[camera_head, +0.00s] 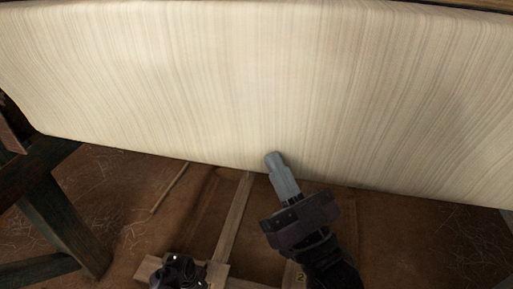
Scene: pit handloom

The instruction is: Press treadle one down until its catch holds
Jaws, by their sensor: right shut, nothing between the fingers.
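My right gripper (274,158) reaches up from the bottom, its grey fingers shut and empty. Its tips overlap the lower edge of the pale striped sheet in the picture; whether they touch it I cannot tell. A pale wooden bar (234,216), likely a treadle, runs from under the sheet to a wooden piece (218,273) at the bottom. No number shows on it. I cannot make out a catch. My left gripper is not clearly seen.
The striped sheet (250,75) spans the upper view and hides what lies behind it. Dark timber posts (62,222) stand at left. A thin stick (169,187) lies on the brown floor (110,190). Bare floor also shows at right.

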